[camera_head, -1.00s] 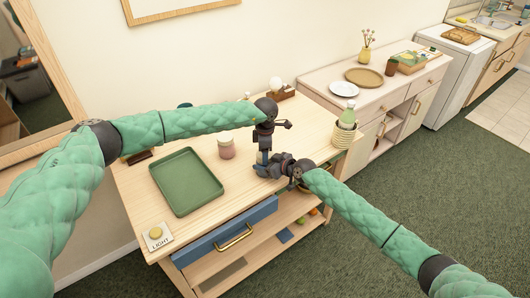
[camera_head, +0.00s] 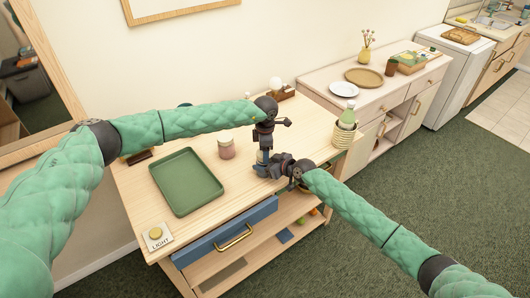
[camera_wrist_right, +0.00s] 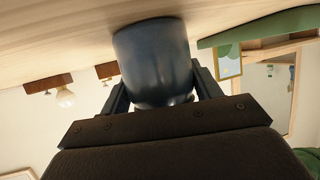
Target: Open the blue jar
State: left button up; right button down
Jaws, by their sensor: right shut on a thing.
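The blue jar (camera_wrist_right: 155,60) stands on the wooden table between the two fingers of my right gripper (camera_wrist_right: 160,92), which is shut on its sides. The right wrist view is upside down, and the gripper hides the jar's top there. In the head view my right gripper (camera_head: 268,168) reaches in low from the right, and the jar is mostly hidden. My left gripper (camera_head: 264,142) points down right above the jar's place. Its fingers are too small and covered to tell their opening, or whether a lid is between them.
A green tray (camera_head: 187,181) and a pinkish jar (camera_head: 226,146) are on the tabletop left of the grippers. A light button (camera_head: 156,236) is at the front left corner. A green bottle in a woven holder (camera_head: 343,134) is at the right. A blue drawer (camera_head: 212,238) is below.

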pick_arm(q)
jog(key=shift+r, duration=0.85)
jog(key=shift+r, duration=1.95)
pick_arm(e)
jog(key=shift+c, duration=1.3)
grip_release()
